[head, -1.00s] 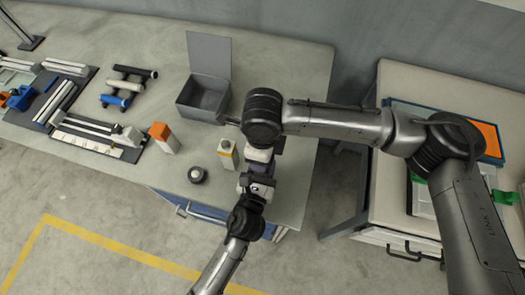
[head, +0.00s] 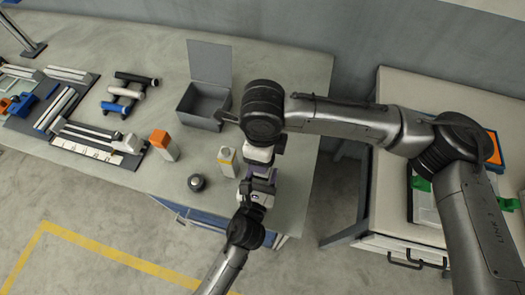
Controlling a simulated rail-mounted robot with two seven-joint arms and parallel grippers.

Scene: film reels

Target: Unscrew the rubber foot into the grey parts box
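The grey parts box (head: 203,104) stands on the workbench with its lid raised and looks empty. My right gripper (head: 262,168) hangs below the dark wrist joint of the arm from the right. My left gripper (head: 259,181) comes up from the bottom and meets it closely, near the bench's front edge. A small purplish-grey patch shows between them. The fingers and anything held there are too small and covered to tell. A dark round piece (head: 196,183) lies on the bench left of the grippers; I cannot tell if it is the rubber foot.
An orange-topped white block (head: 164,145) stands farther left. Rollers (head: 129,94) and dark trays with parts fill the bench's left side. A second table (head: 420,105) stands at the right, across a gap.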

